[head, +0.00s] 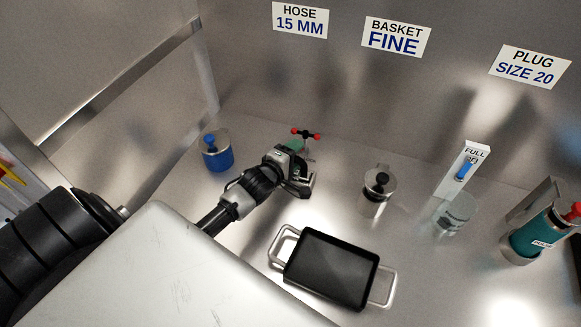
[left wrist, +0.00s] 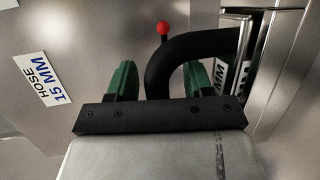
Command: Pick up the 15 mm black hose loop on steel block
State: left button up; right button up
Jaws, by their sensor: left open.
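The black hose loop (left wrist: 185,58) shows large in the left wrist view, bending from its upright leg over to the right. Its right end meets the steel block (left wrist: 243,35), which carries a label ending in "MM". My left gripper (left wrist: 172,78) is open, its two green fingers on either side of the hose's upright leg; I cannot tell whether they touch it. The palm hides the hose's lower part. In the head view my left gripper (head: 297,152) reaches in near the back wall, and I cannot make out the hose and block there. My right gripper is not in view.
A red-ended handle (head: 306,134) stands just behind the gripper. A black tray (head: 330,268) lies in front. A teal bottle (head: 535,235) stands far right.

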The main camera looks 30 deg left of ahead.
pick_arm(q)
jog(key=shift+c, duration=0.4)
grip_shut()
jog(key=shift+r, duration=0.15)
